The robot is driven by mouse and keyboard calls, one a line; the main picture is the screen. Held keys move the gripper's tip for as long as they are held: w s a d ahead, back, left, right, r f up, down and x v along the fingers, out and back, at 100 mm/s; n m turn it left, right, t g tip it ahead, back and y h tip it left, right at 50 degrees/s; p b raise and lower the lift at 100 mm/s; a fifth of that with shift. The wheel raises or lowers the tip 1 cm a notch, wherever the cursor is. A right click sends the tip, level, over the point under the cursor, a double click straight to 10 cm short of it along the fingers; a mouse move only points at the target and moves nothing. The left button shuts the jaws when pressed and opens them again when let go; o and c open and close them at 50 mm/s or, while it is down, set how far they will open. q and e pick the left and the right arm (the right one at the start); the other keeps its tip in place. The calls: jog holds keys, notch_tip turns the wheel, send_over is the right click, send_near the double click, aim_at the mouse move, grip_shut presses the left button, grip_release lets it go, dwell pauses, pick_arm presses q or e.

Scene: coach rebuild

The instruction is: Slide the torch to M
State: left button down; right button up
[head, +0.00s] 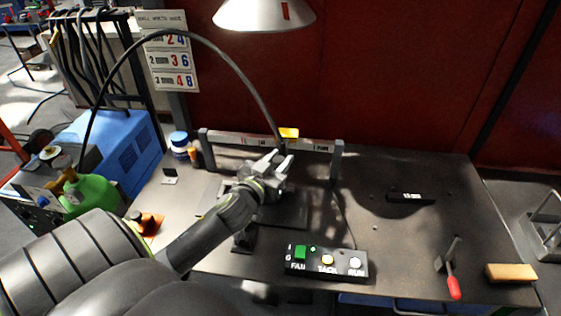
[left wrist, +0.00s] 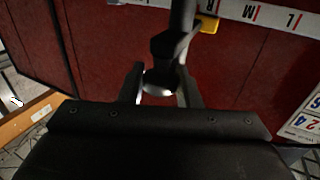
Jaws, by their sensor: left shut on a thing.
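The dark torch (left wrist: 172,48) hangs from the rail (left wrist: 270,14), with its nozzle between the fingers of my left gripper (left wrist: 161,88). In the head view my left gripper (head: 279,158) is shut on the torch just in front of the rail (head: 228,138). The torch is mostly hidden there, and its black cable arches up to the left. The rail carries the letters L, M and R. A yellow piece (head: 289,132) sits at the rail, and in the left wrist view it is close to R. The torch is beside R, away from M. My right gripper is out of view.
A control box (head: 326,263) marked FAIL, TACK and RUN stands at the table's front. A red-handled tool (head: 453,285), a tan block (head: 511,273) and a small black block (head: 410,197) lie to the right. A lamp (head: 264,14) hangs above.

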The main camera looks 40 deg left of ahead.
pick_arm(q)
jog(key=c, duration=1.5)
grip_release()
jog(key=shift+w+d+r, duration=0.1)
jog(key=shift+d+r, duration=0.05)
jog(key=shift+d, duration=0.05)
jog(key=o, duration=0.3)
jog(key=shift+o, duration=0.4)
jog(key=shift+a, duration=0.1)
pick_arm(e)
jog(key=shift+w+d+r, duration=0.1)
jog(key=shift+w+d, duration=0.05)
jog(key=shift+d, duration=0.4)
pick_arm(q)
jog(key=shift+f, duration=0.2)
jog(key=shift+s, duration=0.25)
jog(key=s+d+b, duration=0.2)
jog(key=s+b, duration=0.3)
jog(key=s, duration=1.1)
jog(key=shift+s+d, duration=0.3)
jog(key=shift+s, duration=0.05)
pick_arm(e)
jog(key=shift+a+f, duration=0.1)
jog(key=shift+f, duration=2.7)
